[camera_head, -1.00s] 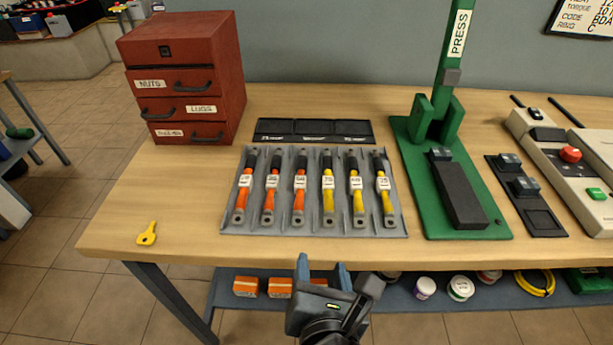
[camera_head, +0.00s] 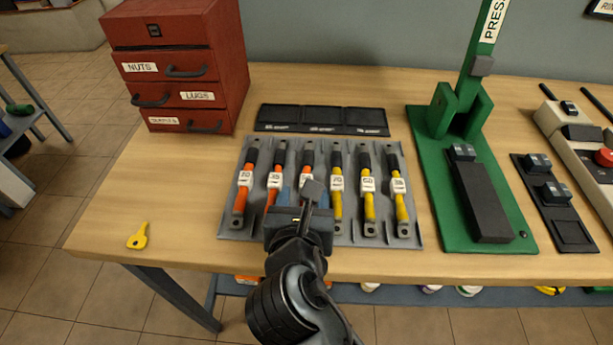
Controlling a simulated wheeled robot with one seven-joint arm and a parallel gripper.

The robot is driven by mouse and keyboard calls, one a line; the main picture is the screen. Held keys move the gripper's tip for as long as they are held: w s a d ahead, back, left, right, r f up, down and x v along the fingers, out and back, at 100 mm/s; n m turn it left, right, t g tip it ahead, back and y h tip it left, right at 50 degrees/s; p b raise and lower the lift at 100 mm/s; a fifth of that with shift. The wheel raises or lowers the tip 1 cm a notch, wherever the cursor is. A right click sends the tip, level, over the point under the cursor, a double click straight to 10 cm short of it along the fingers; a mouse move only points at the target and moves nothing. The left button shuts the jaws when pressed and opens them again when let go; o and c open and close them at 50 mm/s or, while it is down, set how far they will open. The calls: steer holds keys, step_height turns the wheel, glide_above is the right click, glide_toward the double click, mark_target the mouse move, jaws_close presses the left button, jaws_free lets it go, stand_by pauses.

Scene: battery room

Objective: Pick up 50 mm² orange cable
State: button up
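Three orange cables and three yellow cables lie side by side in a grey tray (camera_head: 234,222), each with a white number tag. The left orange cable (camera_head: 241,197) seems tagged 70 and the second orange cable (camera_head: 274,190) 35. The tag of the third orange cable (camera_head: 306,181) is small and hard to read; the lower part of this cable is hidden behind my gripper. My gripper (camera_head: 298,193) is over the front middle of the tray, at the third orange cable. Its fingers look apart, with nothing clearly held. Whether they touch the cable cannot be told.
A dark three-part mat (camera_head: 322,119) lies behind the tray. A red drawer cabinet (camera_head: 185,75) stands at the back left, and a green press (camera_head: 470,190) is close on the right. A yellow key (camera_head: 138,236) lies near the front left edge of the wooden table (camera_head: 180,195).

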steer(key=shift+x, duration=1.45)
steer(key=shift+a, duration=0.1)
steer(key=shift+c, duration=0.2)
jaws_close()
